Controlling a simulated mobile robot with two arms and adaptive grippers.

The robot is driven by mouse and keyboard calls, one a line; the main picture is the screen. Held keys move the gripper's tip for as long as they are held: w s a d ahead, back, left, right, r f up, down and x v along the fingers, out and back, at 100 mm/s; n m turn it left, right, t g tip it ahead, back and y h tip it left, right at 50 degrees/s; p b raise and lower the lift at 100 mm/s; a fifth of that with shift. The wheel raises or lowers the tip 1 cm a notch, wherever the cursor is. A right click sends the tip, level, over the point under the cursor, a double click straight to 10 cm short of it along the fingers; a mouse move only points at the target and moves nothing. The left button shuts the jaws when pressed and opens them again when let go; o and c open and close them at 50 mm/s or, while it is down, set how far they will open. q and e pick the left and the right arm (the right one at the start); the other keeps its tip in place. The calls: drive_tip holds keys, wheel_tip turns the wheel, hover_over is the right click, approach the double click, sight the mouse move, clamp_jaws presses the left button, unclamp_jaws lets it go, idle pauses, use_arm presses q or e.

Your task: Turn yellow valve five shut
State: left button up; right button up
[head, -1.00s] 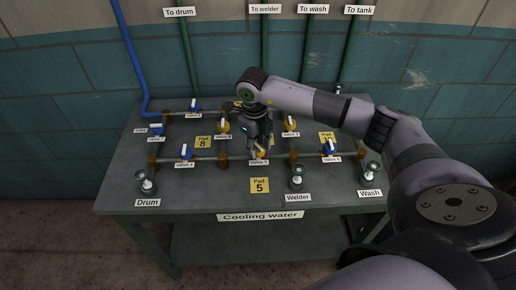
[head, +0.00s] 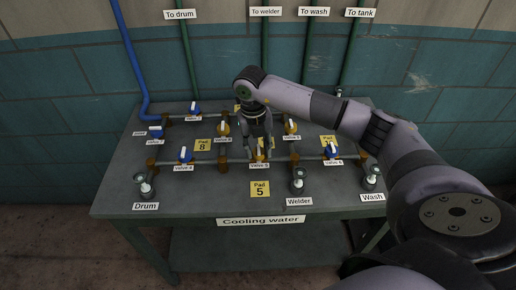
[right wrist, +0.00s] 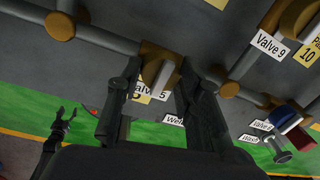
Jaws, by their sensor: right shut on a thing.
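Yellow valve five (head: 260,157) sits on the front pipe, behind the Pad 5 plate (head: 260,189). In the right wrist view its yellow knob (right wrist: 174,75) has a pale handle bar that lies roughly across the pipe. My right gripper (head: 259,150) points down over the valve. In the right wrist view its two dark fingers stand on either side of the knob, and the gripper is shut on it. The fingers partly hide the valve in the head view. My left gripper (right wrist: 66,114) shows small at lower left of the right wrist view, fingers apart and empty.
Blue valves stand left (head: 185,155) and right (head: 331,151). Drum (head: 144,185), Welder (head: 298,180) and Wash (head: 371,178) outlets line the table front.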

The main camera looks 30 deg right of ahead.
sight(255, 152)
idle(0.4)
drive_tip(key=o, duration=1.2)
drive_tip(key=shift+c, duration=0.2)
wheel_tip(255, 152, up, 12)
drive_tip(key=shift+w+a, duration=0.15)
drive_tip(key=shift+a, duration=0.25)
